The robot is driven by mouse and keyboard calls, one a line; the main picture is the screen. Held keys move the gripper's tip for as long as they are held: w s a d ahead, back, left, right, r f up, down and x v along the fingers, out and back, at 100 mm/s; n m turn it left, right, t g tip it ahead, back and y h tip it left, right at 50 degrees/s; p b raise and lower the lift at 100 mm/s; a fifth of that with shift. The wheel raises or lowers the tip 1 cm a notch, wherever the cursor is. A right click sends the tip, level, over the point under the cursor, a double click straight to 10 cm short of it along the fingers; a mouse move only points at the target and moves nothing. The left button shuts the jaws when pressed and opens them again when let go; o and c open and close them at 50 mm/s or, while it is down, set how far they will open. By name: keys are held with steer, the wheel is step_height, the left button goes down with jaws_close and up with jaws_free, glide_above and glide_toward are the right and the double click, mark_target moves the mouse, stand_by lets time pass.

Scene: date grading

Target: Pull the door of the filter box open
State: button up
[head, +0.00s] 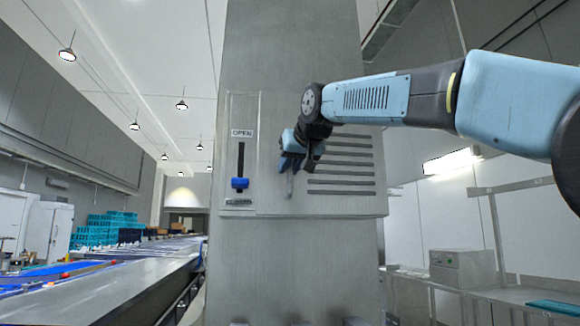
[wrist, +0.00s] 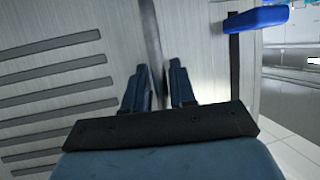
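The filter box (head: 270,190) is mounted on a grey column, and its slotted door (head: 340,205) looks closed, flush with the front. A slim metal door handle (head: 290,187) stands upright near the door's left side. My gripper (head: 297,162) is at the handle, hiding its upper part in the head view.
My arm reaches in from the right, in front of the column. A conveyor (head: 110,290) runs along the left side. A bench with a grey box (head: 462,268) stands at the right. The space before the door's lower part looks clear.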

steer(key=shift+w, duration=0.1)
steer(key=shift+c, duration=0.5)
jaws_close()
